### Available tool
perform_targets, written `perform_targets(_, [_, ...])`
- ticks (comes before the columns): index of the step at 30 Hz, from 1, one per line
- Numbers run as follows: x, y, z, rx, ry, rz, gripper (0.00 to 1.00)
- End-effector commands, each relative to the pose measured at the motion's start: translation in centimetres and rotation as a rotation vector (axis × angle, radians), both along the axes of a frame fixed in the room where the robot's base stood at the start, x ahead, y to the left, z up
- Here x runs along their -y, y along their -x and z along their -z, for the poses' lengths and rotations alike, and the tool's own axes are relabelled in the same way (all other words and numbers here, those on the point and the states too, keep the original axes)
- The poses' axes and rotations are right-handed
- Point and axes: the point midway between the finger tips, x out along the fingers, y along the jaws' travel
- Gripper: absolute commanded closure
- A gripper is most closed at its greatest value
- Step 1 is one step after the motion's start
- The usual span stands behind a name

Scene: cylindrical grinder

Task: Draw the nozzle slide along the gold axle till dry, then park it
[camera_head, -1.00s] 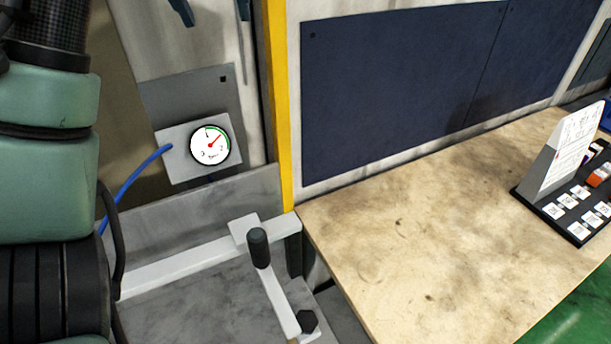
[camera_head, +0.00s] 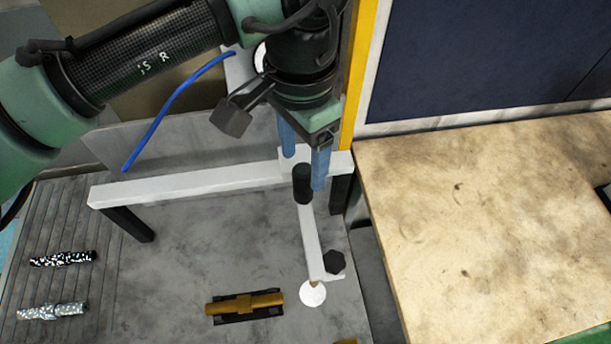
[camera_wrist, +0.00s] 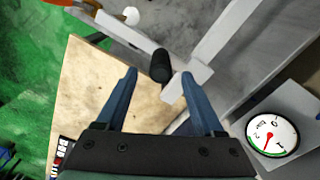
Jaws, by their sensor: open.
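The nozzle slide is a white carriage and arm (camera_head: 312,238) on a white rail (camera_head: 180,185). It has an upright black handle (camera_head: 302,183) and a black knob (camera_head: 334,262); a white disc (camera_head: 313,294) shows at the arm's near end. The gold axle (camera_head: 245,303) lies in a dark cradle, left of the disc. My gripper (camera_head: 303,172) is open, its blue fingers pointing down at the handle. In the wrist view the handle (camera_wrist: 160,66) shows between the fingertips (camera_wrist: 159,73); whether they reach around it, I cannot tell.
Two speckled axles (camera_head: 63,258) (camera_head: 52,311) lie on the ribbed plate at left. A wooden table (camera_head: 480,220) stands at right. A gauge (camera_wrist: 272,135) is beside the rail, its needle off zero in the wrist view. A yellow post (camera_head: 362,70) rises behind my gripper.

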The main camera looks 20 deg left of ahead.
Motion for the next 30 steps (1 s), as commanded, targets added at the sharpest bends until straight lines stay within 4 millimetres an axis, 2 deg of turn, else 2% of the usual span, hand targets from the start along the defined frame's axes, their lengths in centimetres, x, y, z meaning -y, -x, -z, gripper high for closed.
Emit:
perform_targets(6, [0.0, 0.0, 4.2, -0.001, 0.0, -0.002, 0.31])
perform_targets(12, [0.0, -0.1, 6.6, 0.0, -0.001, -0.002, 0.31])
perform_targets(23, [0.0, -0.1, 7.4, 0.003, -0.001, -0.001, 0.31])
perform_targets(24, [0.0, -0.1, 7.4, 0.003, -0.001, -0.001, 0.32])
perform_targets(30, [0.0, -0.1, 7.4, 0.003, -0.001, -0.001, 0.68])
